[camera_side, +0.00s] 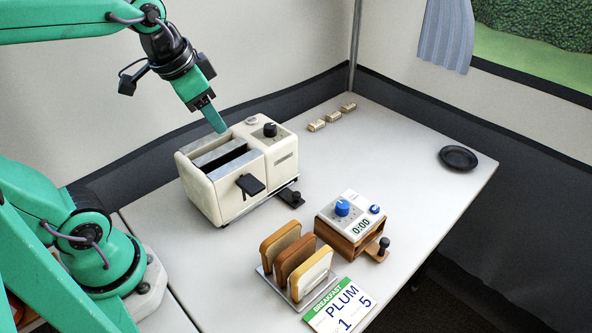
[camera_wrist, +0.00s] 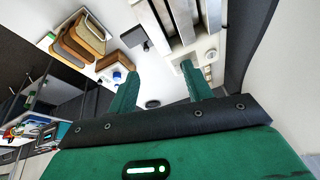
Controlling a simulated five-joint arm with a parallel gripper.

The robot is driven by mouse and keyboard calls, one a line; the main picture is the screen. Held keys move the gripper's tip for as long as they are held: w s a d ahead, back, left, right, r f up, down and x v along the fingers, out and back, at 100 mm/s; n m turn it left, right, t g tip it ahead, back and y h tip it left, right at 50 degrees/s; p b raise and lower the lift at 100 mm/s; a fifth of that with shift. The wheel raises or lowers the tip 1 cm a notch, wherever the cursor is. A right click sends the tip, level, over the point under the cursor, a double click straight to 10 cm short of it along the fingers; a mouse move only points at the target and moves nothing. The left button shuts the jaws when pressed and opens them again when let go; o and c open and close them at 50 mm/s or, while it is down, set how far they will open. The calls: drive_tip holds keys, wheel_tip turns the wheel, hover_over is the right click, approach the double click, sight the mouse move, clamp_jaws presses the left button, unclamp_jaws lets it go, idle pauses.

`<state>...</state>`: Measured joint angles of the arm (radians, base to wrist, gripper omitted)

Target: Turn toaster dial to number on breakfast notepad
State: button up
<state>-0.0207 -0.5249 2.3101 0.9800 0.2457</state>
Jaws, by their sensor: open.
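The cream toaster (camera_side: 208,194) stands at the back left of the table, with two long slots on top and a black lever on its front. Its black dial (camera_side: 270,129) is on top at the right end; its setting is too small to read. The breakfast notepad (camera_side: 342,305) lies at the front edge, with a green "BREAKFAST" band, "PLUM", and the figures 1 and 5 below. My gripper (camera_side: 217,125) is in the air above the toaster's back, left of the dial and apart from it. In the wrist view my gripper (camera_wrist: 160,88) has its fingers apart, with nothing between them.
A rack (camera_side: 283,287) holds three bread slices in front of the toaster. A wooden timer box (camera_side: 345,240) with a blue knob reads 0:00. A black plate (camera_side: 458,158) lies at the right. Small pale blocks (camera_side: 333,117) sit along the back. The table's right side is mostly clear.

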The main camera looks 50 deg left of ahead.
drive_tip(key=w+a+m+g, duration=0.15)
drive_tip(key=w+m, duration=0.25)
drive_tip(key=w, duration=0.5)
drive_tip(key=m+g, duration=0.3)
drive_tip(key=m, duration=0.1)
hover_over(270, 125)
wheel_tip(270, 125, down, 4)
drive_tip(key=shift+s+d+r, duration=0.1)
drive_tip(key=shift+r, duration=0.15)
drive_tip(key=shift+f, duration=0.1)
drive_tip(key=shift+f, duration=3.8)
drive_tip(key=shift+c, duration=0.2)
drive_tip(key=c, duration=0.9)
